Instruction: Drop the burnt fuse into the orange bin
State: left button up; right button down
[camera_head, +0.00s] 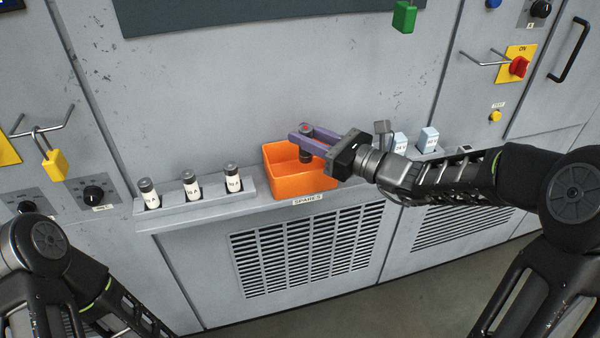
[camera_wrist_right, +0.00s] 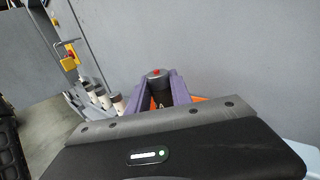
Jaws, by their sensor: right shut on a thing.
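The burnt fuse (camera_head: 305,155) has dark ends and a red spot on its top cap. My right gripper (camera_head: 303,138) is shut on it and holds it about upright, with its lower end over the opening of the orange bin (camera_head: 302,186). In the right wrist view the fuse (camera_wrist_right: 158,88) sits between the two purple fingers, and a little of the orange bin (camera_wrist_right: 200,99) shows behind them. The bin's floor is mostly hidden. My left arm shows at the lower left of the head view, but its gripper is out of sight.
Several white fuses with dark caps (camera_head: 191,186) stand in a rack on the ledge left of the bin. Pale blue boxes (camera_head: 429,139) stand right of it, partly behind my right arm. A yellow padlock (camera_head: 54,165) hangs at the left, a green one (camera_head: 404,17) above.

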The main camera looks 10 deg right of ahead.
jog(key=shift+f+b, duration=0.7)
jog(key=shift+f, duration=0.8)
jog(key=c, duration=1.1)
grip_release()
jog(key=shift+b+v, duration=0.7)
jog(key=shift+v, duration=3.2)
